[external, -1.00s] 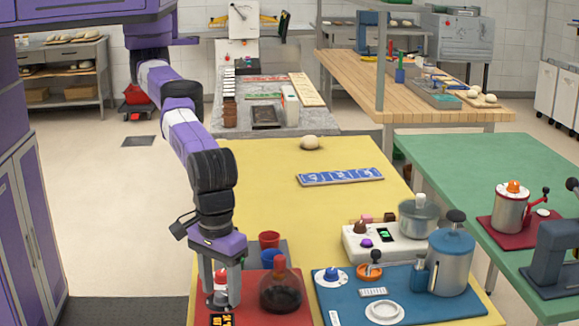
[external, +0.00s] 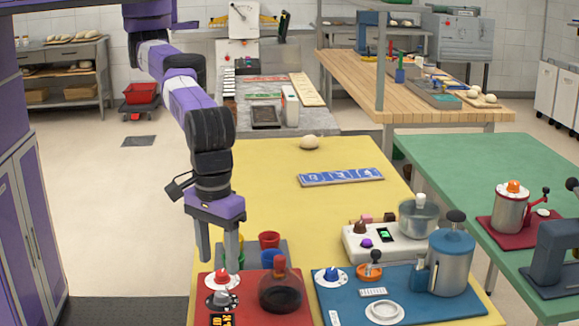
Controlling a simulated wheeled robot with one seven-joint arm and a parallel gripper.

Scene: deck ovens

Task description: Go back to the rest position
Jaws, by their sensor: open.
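My gripper (external: 219,264) hangs pointing down over the left end of the yellow table (external: 265,190), its two fingers apart and nothing between them. It is above the back left part of the red mat (external: 255,308). Just below and in front of the fingers are a red-topped knob on a white dial (external: 222,280) and a dark knob (external: 221,300). The fingers look clear of both. A dark round flask with a red top (external: 281,290) stands to the right on the same mat.
Red and blue cups (external: 270,240) stand close behind the mat, right of my fingers. The yellow table's middle is mostly clear.

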